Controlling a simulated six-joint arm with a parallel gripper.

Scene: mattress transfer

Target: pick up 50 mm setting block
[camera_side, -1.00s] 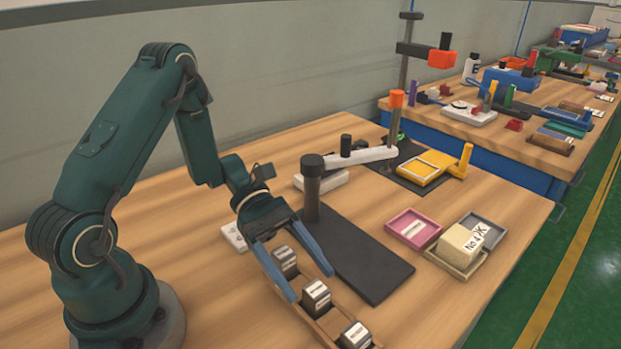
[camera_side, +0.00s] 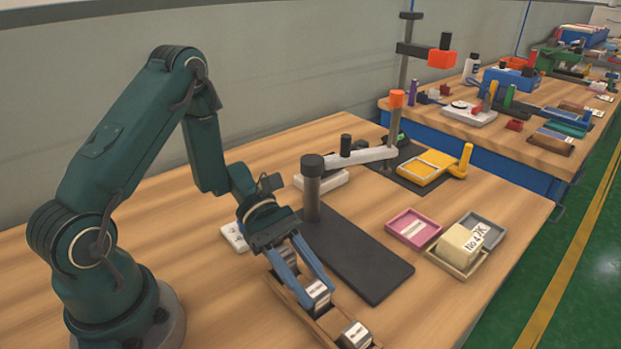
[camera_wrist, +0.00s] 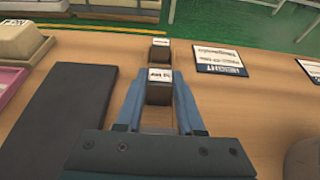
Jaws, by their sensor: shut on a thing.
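A wooden tray (camera_side: 278,287) at the front of the bench holds a row of dark setting blocks with white labels. My gripper (camera_side: 314,288) is pointed down over the tray, its two blue fingers shut on the middle block (camera_side: 319,296). In the wrist view this block (camera_wrist: 159,92) sits between the fingers, label up. I cannot tell whether it is clear of the tray floor. Another block (camera_side: 355,335) is at the near end of the tray; it also shows in the wrist view (camera_wrist: 160,50). A third is partly hidden behind the fingers. The sizes on the labels are too small to read.
A dark base plate (camera_side: 365,265) with an upright post (camera_side: 311,190) stands close behind the tray. A pink tray (camera_side: 413,228) and a box holding a pale labelled block (camera_side: 460,243) are to the right. Label cards (camera_wrist: 220,60) lie beside the tray on open wood.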

